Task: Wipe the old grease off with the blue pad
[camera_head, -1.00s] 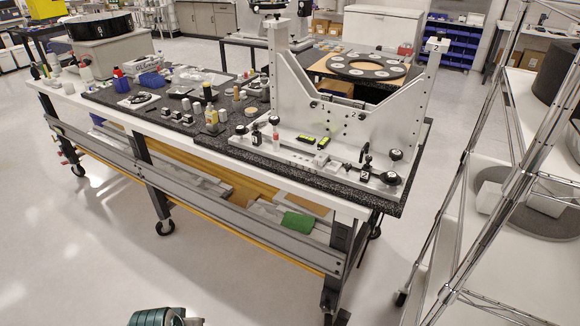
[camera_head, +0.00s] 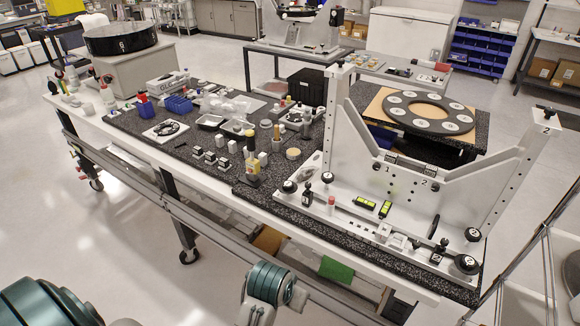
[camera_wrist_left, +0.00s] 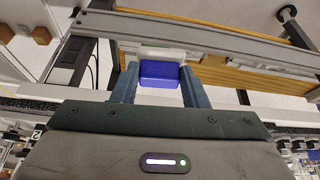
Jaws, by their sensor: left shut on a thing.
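My left gripper (camera_wrist_left: 158,78) shows in the left wrist view, its two fingers shut on the blue pad (camera_wrist_left: 159,72). The pad sits between the fingertips, with the bench frame and lower yellow boards behind it. In the head view the grey mirror fixture (camera_head: 410,188) stands on the right part of the black bench top. No old grease can be made out at this size. Neither gripper shows in the head view; only teal parts of my arms show at the bottom.
The long bench (camera_head: 335,228) carries small bottles, blue bins (camera_head: 178,104) and blocks left of the fixture. A black ring (camera_head: 425,112) lies behind the fixture. A wire rack (camera_head: 545,265) stands at the right. The floor (camera_head: 120,235) in front is clear.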

